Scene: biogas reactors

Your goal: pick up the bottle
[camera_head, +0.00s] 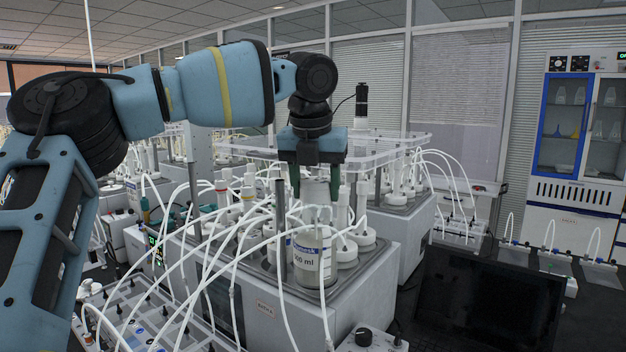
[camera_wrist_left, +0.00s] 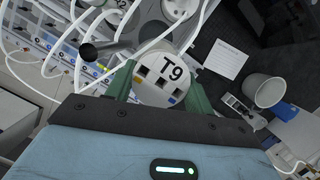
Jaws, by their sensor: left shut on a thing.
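The bottle (camera_head: 307,262) is a pale cylinder with a "500 ml" label and a white top. It stands upright at the front of a white reactor bath (camera_head: 350,298). My left gripper (camera_head: 316,192) points down from above, its green fingers shut around the white top. In the left wrist view, a round white top marked "T9" (camera_wrist_left: 165,72) sits between the fingers of my left gripper (camera_wrist_left: 160,92). The bottle's body shows above the bath's surface, but I cannot tell whether its base is clear of it. My right gripper is not in view.
Several white-capped bottles (camera_head: 363,236) crowd the bath around the held bottle. Many white tubes (camera_head: 205,262) loop in front. A dark monitor (camera_head: 490,300) stands at right. The left wrist view shows a white cup (camera_wrist_left: 264,90) and a paper note (camera_wrist_left: 226,58).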

